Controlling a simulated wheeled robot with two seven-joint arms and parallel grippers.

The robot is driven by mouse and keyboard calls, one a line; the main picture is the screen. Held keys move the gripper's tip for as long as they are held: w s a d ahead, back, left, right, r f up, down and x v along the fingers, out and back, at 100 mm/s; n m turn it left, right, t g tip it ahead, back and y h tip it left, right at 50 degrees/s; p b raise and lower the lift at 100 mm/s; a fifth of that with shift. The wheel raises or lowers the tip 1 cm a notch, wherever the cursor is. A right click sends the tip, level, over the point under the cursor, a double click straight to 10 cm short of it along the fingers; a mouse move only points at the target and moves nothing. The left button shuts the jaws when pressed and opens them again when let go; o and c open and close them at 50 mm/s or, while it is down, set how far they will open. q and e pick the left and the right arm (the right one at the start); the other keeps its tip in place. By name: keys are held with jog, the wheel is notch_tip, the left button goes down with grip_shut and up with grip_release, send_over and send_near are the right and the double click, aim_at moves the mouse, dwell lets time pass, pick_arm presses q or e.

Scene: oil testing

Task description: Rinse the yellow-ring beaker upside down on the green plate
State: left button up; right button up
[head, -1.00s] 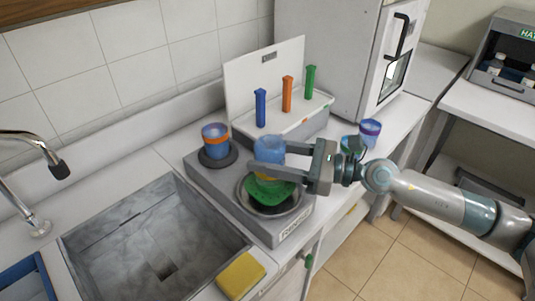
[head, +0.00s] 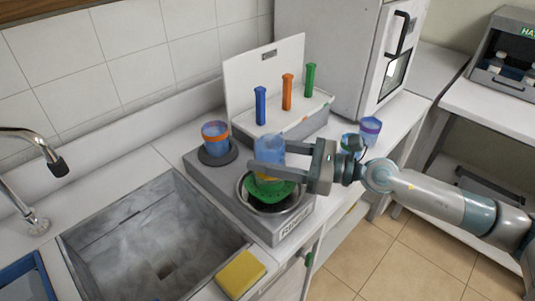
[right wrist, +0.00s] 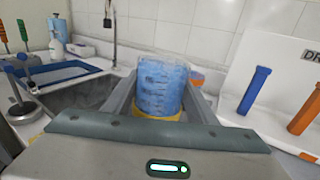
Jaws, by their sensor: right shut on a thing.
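The yellow-ring beaker (head: 270,144) is a blue, clear-walled cup. Its yellow ring is at the lower end, so it is upside down. It is over the green plate (head: 276,195), which lies in the round dish of the rinser; whether the two touch is hard to tell. My right gripper (head: 268,158) reaches in from the right and is shut on the beaker, one finger on each side. The beaker also stands between the fingers in the right wrist view (right wrist: 160,88), with yellow showing at its bottom. My left gripper is not in view.
An orange-ring beaker (head: 215,137) stands on a dark disc behind the rinser. A purple-ring beaker (head: 370,130) stands at the right. A white rack (head: 305,120) with blue, orange and green pieces is behind. The sink (head: 150,240) and yellow sponge (head: 240,273) are left and front.

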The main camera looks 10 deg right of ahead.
pick_arm(q)
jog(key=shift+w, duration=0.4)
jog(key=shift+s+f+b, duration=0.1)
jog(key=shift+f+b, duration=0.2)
jog(key=shift+b, duration=0.05)
pick_arm(e)
jog(key=shift+f, duration=0.3)
